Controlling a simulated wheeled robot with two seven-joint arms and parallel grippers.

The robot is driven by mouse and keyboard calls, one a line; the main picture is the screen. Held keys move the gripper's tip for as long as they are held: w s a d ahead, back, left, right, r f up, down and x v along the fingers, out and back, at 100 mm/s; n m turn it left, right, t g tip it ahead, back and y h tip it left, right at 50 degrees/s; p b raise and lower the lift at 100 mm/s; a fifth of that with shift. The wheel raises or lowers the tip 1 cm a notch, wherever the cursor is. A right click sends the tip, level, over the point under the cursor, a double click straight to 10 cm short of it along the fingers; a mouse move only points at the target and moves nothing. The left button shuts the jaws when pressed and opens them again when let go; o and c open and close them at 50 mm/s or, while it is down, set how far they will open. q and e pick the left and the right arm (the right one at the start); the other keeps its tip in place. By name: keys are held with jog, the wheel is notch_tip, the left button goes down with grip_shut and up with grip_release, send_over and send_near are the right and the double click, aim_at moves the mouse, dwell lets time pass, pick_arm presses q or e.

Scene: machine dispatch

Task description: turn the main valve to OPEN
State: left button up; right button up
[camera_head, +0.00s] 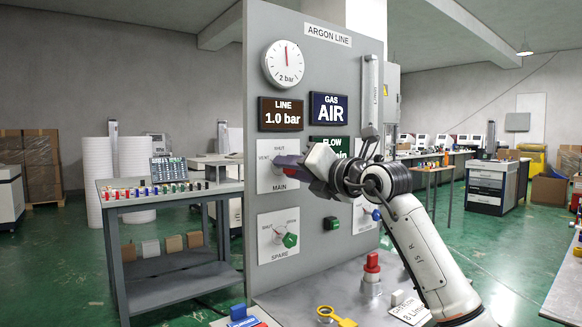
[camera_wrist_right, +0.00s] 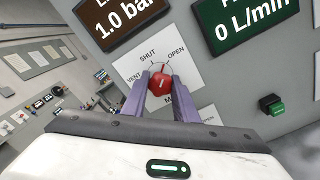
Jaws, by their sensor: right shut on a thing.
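The main valve's red knob (camera_wrist_right: 161,83) shows in the right wrist view, between the purple fingers of my right gripper (camera_wrist_right: 160,88). The fingers are shut on the knob, one on each side. Its white plate (camera_wrist_right: 190,73) carries VENT at left, SHUT at top left and OPEN at top right. In the head view my right gripper (camera_head: 290,162) reaches the MAIN plate (camera_head: 264,184) from the right and hides the knob. My left gripper is not in view.
The grey ARGON LINE panel (camera_head: 328,55) bears a gauge (camera_head: 284,64), a LINE display reading 1.0 bar (camera_head: 281,114) and a GAS display reading AIR (camera_head: 329,108). The SPARE valve (camera_head: 290,240) is below. A red-topped fitting (camera_head: 371,270) stands on the shelf near my right arm.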

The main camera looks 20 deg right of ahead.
jog(key=shift+m, duration=0.8)
jog(key=shift+m+p, duration=0.3)
jog(key=shift+f, duration=0.1)
jog(key=o, duration=1.1)
jog(key=shift+c, duration=0.2)
jog(key=shift+s, duration=0.1)
